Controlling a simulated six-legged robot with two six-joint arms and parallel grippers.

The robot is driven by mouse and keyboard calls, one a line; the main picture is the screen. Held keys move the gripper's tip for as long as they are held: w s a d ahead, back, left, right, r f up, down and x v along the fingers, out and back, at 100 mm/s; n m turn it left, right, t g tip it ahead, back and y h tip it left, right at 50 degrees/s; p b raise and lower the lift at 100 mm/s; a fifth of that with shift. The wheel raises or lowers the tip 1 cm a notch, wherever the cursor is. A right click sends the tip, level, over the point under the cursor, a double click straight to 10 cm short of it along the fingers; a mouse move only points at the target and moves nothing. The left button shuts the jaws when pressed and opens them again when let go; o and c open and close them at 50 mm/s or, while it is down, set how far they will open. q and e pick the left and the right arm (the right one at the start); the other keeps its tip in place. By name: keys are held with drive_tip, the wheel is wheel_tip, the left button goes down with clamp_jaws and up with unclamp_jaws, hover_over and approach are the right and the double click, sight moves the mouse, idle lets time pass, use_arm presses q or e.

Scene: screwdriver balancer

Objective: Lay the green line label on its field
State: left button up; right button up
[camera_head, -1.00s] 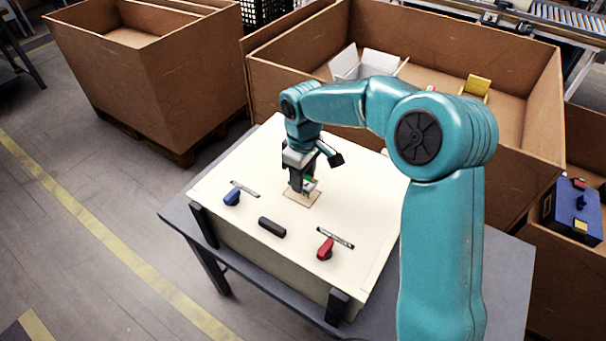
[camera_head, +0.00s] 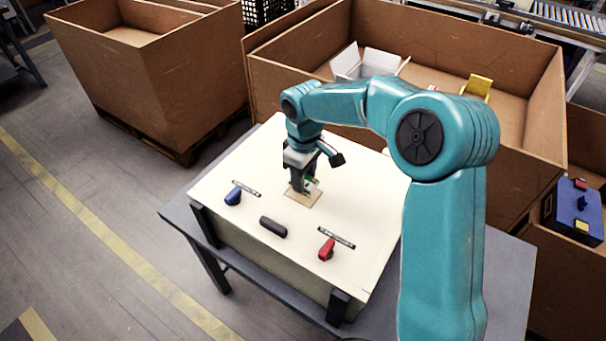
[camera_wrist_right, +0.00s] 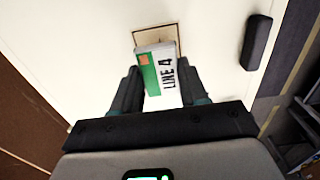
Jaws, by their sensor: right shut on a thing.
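The green line label (camera_wrist_right: 163,76) is a white plate with a green strip and "LINE 4" on it. My right gripper (camera_wrist_right: 158,88) is shut on it, one finger at each side. In the head view my right gripper (camera_head: 302,186) points down over the tan, framed field (camera_head: 300,200) on the cream panel, and a bit of the label's green shows between the fingers. The field also shows in the wrist view (camera_wrist_right: 148,32), partly hidden behind the label. Whether the label touches the field I cannot tell. My left gripper is not in view.
On the panel (camera_head: 240,170) are a blue knob (camera_head: 233,196), a black handle (camera_head: 273,227) and a red knob (camera_head: 326,249), with slim strips beside the knobs. A big brown box (camera_head: 510,120) stands behind. The panel's left part is clear.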

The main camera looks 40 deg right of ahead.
drive_tip(key=shift+a, duration=0.1)
drive_tip(key=shift+s, duration=0.1)
drive_tip(key=shift+w, duration=0.25)
idle(0.4)
drive_tip(key=shift+f+b, duration=0.8)
drive_tip(key=shift+f, duration=0.5)
drive_tip(key=shift+s+f, duration=0.1)
drive_tip(key=shift+f, duration=0.25)
idle(0.7)
drive_tip(key=o, duration=1.2)
drive_tip(key=shift+o, duration=0.2)
